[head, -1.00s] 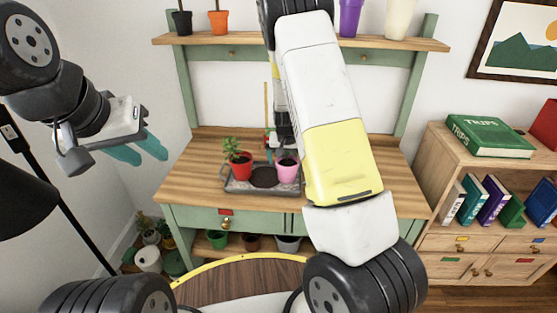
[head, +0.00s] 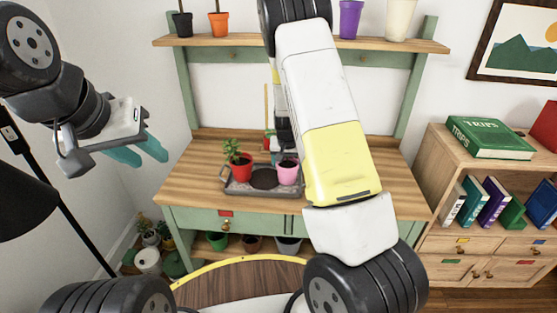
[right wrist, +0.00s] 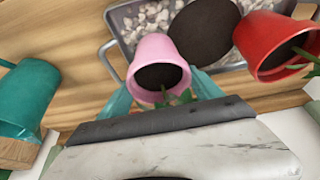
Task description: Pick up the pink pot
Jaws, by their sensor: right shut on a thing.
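The pink pot (head: 288,175), with dark soil inside, is at the right end of a grey tray (head: 232,187) on the wooden bench. It also shows in the right wrist view (right wrist: 151,50), with green leaves near its rim. My right gripper (right wrist: 160,92) is shut on the pink pot, with a teal finger on each side. In the head view its fingers are mostly hidden behind my arm. I cannot tell whether the pot's base touches the tray. My left gripper (head: 142,153) is open and empty in the air, left of the bench.
A red pot (head: 237,168) with a plant stands at the tray's left, close to the pink pot. A dark round disc (head: 264,178) lies between them. A teal can (right wrist: 24,98) stands apart in the right wrist view. The bench's left part is clear. A shelf (head: 240,41) holds several pots above.

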